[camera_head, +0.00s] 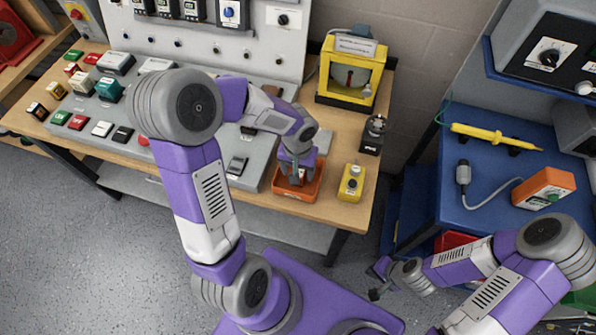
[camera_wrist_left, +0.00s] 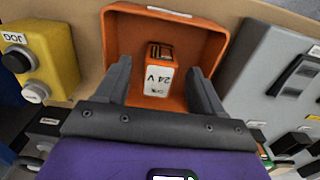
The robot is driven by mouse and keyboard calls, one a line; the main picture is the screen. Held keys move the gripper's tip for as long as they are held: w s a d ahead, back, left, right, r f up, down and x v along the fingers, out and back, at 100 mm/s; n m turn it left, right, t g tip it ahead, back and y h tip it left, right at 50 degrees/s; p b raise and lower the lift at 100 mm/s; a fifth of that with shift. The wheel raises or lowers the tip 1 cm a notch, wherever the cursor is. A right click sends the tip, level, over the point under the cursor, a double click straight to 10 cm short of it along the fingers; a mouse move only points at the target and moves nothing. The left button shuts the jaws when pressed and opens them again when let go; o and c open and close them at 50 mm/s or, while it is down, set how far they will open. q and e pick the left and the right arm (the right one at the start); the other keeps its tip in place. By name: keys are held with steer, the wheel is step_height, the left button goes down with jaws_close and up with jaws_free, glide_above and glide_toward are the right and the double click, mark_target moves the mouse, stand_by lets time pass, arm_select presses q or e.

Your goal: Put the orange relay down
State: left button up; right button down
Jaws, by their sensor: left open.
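The orange relay (camera_wrist_left: 159,53), with a white face marked "24 V", sits inside an orange tray (camera_wrist_left: 119,24) in the left wrist view. My left gripper (camera_wrist_left: 161,77) is open, with one finger on each side of the relay and a visible gap to each. In the head view the orange tray (camera_head: 306,192) is near the front right of the wooden bench, and my left gripper (camera_head: 293,178) points down into it, hiding most of the relay. My right gripper (camera_head: 377,280) is open and empty, low over the floor.
A yellow JOG button box (camera_head: 351,182) stands just right of the tray. A grey panel with several coloured modules (camera_head: 109,89) fills the bench to the left. A blue table (camera_head: 480,205) is at the right.

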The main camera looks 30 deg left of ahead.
arm_select(q)
step_height(320, 180, up, 10)
steer(key=p, duration=0.2)
arm_select(e)
step_height(320, 180, up, 3)
steer(key=shift+f, duration=0.1)
arm_select(q)
steer(key=shift+f, duration=0.1)
